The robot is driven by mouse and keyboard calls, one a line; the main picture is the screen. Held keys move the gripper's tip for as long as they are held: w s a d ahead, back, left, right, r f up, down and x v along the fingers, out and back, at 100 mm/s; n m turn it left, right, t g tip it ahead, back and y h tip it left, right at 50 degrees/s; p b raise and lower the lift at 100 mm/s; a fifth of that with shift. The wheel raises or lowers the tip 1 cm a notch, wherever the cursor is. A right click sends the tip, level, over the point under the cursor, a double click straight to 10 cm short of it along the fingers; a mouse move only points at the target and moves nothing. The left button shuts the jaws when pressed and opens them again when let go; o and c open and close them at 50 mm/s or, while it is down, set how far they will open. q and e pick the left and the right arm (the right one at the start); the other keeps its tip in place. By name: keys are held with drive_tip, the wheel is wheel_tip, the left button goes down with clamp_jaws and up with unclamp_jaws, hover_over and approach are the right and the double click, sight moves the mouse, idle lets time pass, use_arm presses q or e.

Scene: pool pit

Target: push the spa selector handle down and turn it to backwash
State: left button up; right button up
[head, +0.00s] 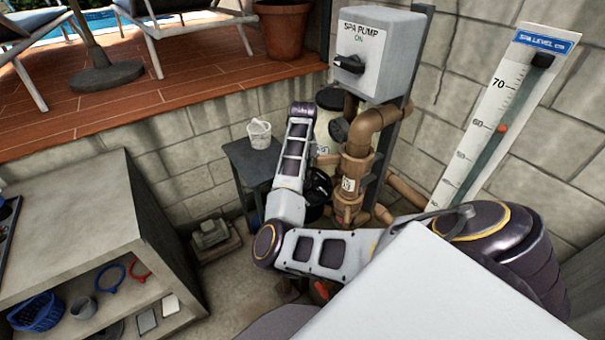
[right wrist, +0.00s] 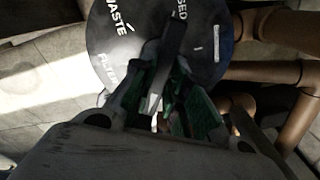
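In the right wrist view, the round dark selector plate (right wrist: 118,48) fills the top middle, with white labels; "WASTE" reads clearly, others are cut off or partly hidden. The dark selector handle (right wrist: 176,32) runs across the plate and down between the fingers of my right gripper (right wrist: 167,62). The fingertips lie close against both sides of the handle and appear shut on it. The green inner finger pads show. The backwash label is not readable. In the head view, my right forearm hides most of the gripper and the handle. My left gripper is not in view.
Brown pipes (head: 357,165) and the grey spa pump box (head: 375,55) stand close right of my forearm. A shelf unit (head: 75,225) is at left. The spa level gauge (head: 495,115) is on the right wall.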

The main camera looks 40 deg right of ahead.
clamp_jaws()
drive_tip(key=shift+f+b, duration=0.4)
drive_tip(key=shift+f, duration=0.15)
idle(0.5)
drive_tip(key=shift+s+a+n+p, duration=0.1)
drive_tip(key=shift+n+p, duration=0.95)
drive_tip(key=shift+n, duration=1.95)
drive_tip(key=shift+n+p, duration=1.05)
drive_tip(key=shift+n, duration=1.95)
drive_tip(key=o, duration=0.8)
unclamp_jaws()
